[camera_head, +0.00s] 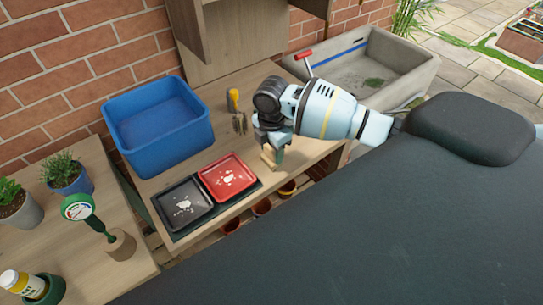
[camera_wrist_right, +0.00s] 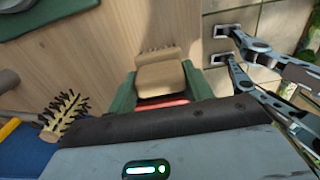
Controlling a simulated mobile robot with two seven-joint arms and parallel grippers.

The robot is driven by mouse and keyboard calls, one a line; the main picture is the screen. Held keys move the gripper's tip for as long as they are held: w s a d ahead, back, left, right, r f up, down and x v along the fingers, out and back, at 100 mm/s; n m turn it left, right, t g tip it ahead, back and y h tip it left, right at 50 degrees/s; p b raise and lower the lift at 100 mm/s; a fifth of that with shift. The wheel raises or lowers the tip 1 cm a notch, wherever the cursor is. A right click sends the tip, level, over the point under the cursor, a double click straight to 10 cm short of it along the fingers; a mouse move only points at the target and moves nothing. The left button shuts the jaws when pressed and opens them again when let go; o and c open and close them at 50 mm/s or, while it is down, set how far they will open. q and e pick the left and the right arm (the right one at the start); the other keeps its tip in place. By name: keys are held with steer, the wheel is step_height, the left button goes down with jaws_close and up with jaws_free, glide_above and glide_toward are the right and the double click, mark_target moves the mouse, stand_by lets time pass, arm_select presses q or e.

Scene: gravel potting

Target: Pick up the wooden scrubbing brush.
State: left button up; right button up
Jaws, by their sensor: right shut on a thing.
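The wooden scrubbing brush is a small pale wood block with short bristles, in the wrist view (camera_wrist_right: 160,76) and, small, in the head view (camera_head: 268,157). My right gripper (camera_head: 271,152) is shut on it, with green fingers (camera_wrist_right: 160,88) on its two sides. The bristles point away from the wrist camera. The brush is over the right part of the wooden bench; I cannot tell whether it clears the surface. My left gripper does not show.
A black tray (camera_head: 183,222) and a red tray (camera_head: 246,184) lie left of the brush on a dark mat. A blue bin (camera_head: 150,165) stands behind them. A yellow-handled tool (camera_head: 233,95) is behind my gripper. A stone sink (camera_head: 420,65) is at the right.

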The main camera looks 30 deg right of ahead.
steer(key=shift+r, duration=0.15)
